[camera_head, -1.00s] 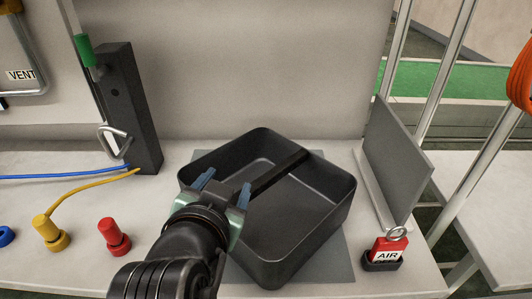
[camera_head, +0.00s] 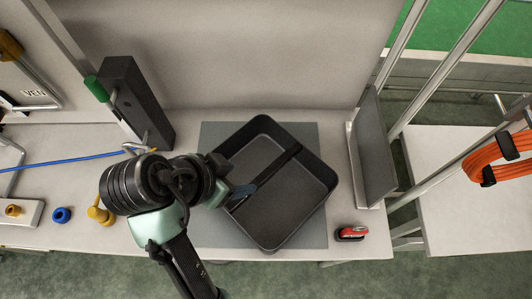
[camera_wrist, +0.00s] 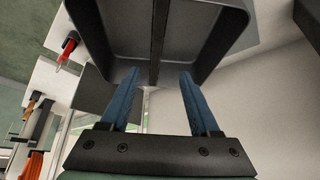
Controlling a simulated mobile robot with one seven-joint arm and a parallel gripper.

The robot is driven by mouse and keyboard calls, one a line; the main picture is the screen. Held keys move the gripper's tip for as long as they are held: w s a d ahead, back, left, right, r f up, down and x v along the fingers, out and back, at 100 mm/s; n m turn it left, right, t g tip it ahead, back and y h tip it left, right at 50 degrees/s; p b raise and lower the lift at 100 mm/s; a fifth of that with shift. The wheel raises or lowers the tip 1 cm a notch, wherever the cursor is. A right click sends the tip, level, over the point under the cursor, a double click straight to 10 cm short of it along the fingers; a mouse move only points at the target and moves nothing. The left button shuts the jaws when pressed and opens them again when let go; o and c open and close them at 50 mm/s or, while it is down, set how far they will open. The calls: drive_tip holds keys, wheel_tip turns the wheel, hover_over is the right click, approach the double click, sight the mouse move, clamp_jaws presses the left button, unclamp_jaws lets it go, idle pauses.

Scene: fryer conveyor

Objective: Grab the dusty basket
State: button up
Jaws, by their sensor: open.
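The basket is a dark grey, open-topped square tub (camera_head: 310,190) with a bar (camera_head: 268,175) across its middle. It sits turned at an angle on a grey mat (camera_head: 215,132) on the bench. In the wrist view the tub (camera_wrist: 205,45) fills the upper middle, and its bar (camera_wrist: 158,40) runs up between the fingers. My gripper (camera_head: 243,191) is at the tub's left side in the head view. Its two blue fingers (camera_wrist: 155,100) are apart with nothing between them in the wrist view. I cannot tell whether a finger touches the tub. No dust can be made out.
A dark upright block (camera_head: 135,100) with a green knob stands at the back left. A grey upright panel (camera_head: 372,150) stands right of the tub. Yellow (camera_head: 99,211) and blue (camera_head: 61,215) fittings sit left. An orange hose coil (camera_head: 495,158) hangs right.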

sight(265, 175)
drive_tip(key=shift+d+f, duration=0.15)
drive_tip(key=shift+d, duration=0.05)
drive_tip(key=x, duration=0.6)
drive_tip(key=shift+d+f, duration=0.2)
drive_tip(key=shift+f, duration=0.05)
drive_tip(key=x, duration=0.5)
drive_tip(key=shift+w+d, duration=0.45)
drive_tip(key=shift+d, duration=0.05)
clamp_jaws()
drive_tip(key=shift+r, duration=0.1)
idle(0.5)
